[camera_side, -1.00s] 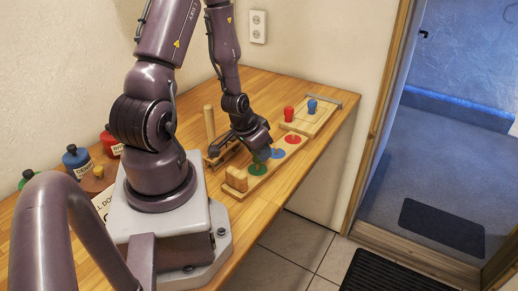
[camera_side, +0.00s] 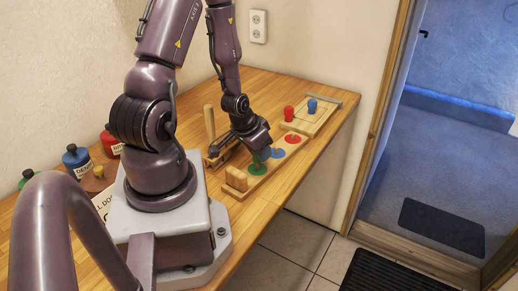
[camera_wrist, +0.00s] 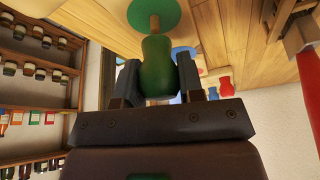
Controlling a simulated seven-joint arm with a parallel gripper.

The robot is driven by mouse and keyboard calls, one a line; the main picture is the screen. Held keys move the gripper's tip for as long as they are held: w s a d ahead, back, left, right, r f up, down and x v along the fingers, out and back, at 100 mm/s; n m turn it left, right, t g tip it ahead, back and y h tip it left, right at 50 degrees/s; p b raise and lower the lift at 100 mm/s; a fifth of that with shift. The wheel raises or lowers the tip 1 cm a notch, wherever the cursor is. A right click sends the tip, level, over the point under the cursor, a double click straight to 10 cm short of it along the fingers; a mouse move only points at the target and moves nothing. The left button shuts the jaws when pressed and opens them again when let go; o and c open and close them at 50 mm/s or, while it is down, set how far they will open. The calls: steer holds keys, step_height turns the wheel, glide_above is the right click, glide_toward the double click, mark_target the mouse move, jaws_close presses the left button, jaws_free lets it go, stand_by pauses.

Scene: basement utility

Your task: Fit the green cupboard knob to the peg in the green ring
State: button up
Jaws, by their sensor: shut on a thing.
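My gripper (camera_wrist: 158,72) is shut on the green cupboard knob (camera_wrist: 156,62), with a finger on each side of it. In the wrist view the knob's end is in line with the wooden peg (camera_wrist: 155,22) in the green ring (camera_wrist: 172,10). The knob overlaps the peg's end there; I cannot tell whether it touches or sits around it. In the side view my gripper (camera_side: 262,150) is over the green ring (camera_side: 257,170) on the wooden board, and mostly hides the knob.
A blue ring (camera_side: 278,153) and a red ring (camera_side: 293,138) follow on the same board. Red (camera_side: 289,113) and blue (camera_side: 312,105) knobs stand on a wooden tray behind. A wooden post (camera_side: 209,122) rises left of my gripper. Bottles stand at the left.

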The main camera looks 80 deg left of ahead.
steer(key=shift+f, duration=1.4)
steer(key=o, duration=1)
